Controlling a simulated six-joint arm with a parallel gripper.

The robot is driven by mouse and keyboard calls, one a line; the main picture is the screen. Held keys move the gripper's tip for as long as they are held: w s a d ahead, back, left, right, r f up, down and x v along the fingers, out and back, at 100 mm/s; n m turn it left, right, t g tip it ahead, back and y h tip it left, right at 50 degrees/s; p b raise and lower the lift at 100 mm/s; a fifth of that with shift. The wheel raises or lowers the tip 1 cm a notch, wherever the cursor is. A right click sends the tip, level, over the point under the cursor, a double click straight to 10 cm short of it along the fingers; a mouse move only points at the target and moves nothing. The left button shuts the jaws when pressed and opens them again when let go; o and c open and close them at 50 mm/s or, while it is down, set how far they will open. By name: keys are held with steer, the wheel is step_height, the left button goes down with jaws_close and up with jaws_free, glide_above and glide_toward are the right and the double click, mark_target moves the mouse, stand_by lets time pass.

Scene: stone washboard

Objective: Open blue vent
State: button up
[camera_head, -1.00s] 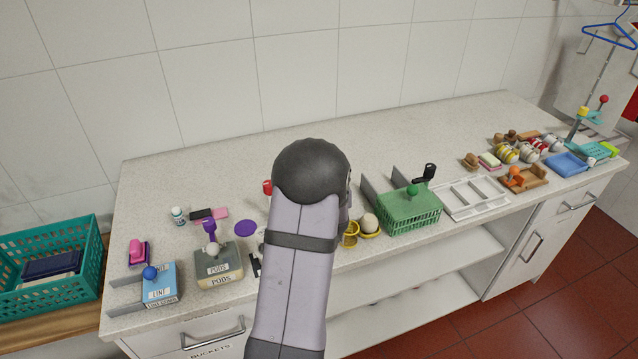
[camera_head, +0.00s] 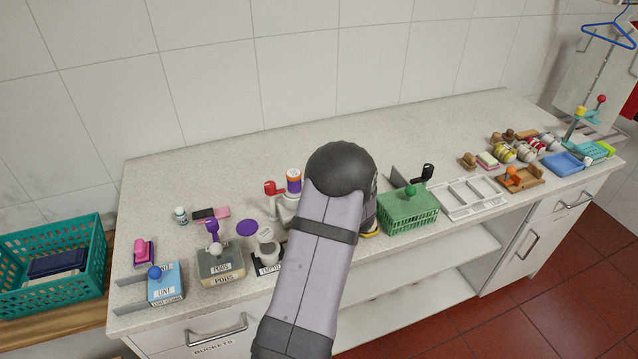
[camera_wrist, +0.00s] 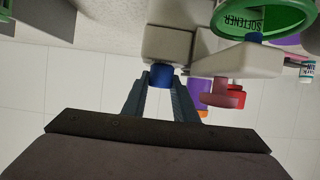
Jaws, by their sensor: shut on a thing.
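In the wrist view a blue knob (camera_wrist: 161,75) sits on a grey block (camera_wrist: 168,42). My gripper (camera_wrist: 160,82) has its two fingers on either side of the knob and is shut on it. No other part clearly marked as the blue vent shows. In the head view my arm hides the gripper and this knob; the arm reaches over the middle of the counter. A different blue knob (camera_head: 154,272) tops the LINT box (camera_head: 165,291) at the far left.
In the wrist view a green ring marked SOFTENER (camera_wrist: 285,35) and a red handle (camera_wrist: 222,97) lie near the fingers.

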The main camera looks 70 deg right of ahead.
steer(key=o, duration=0.8)
steer(key=shift+r, duration=0.1)
steer(key=shift+b, duration=0.3)
steer(key=shift+m+h, duration=0.3)
steer(key=shift+w+m+g+h+b, duration=0.1)
steer(key=shift+m+g+h+b, duration=0.3)
steer(key=shift+m+g+b, duration=0.4)
steer(key=shift+m+g+h+b, duration=0.3)
steer(key=shift+g+h+b, duration=0.1)
steer(key=shift+b, duration=0.05)
steer(key=shift+a, duration=0.15)
steer(key=v, duration=0.7)
steer(key=shift+r, duration=0.15)
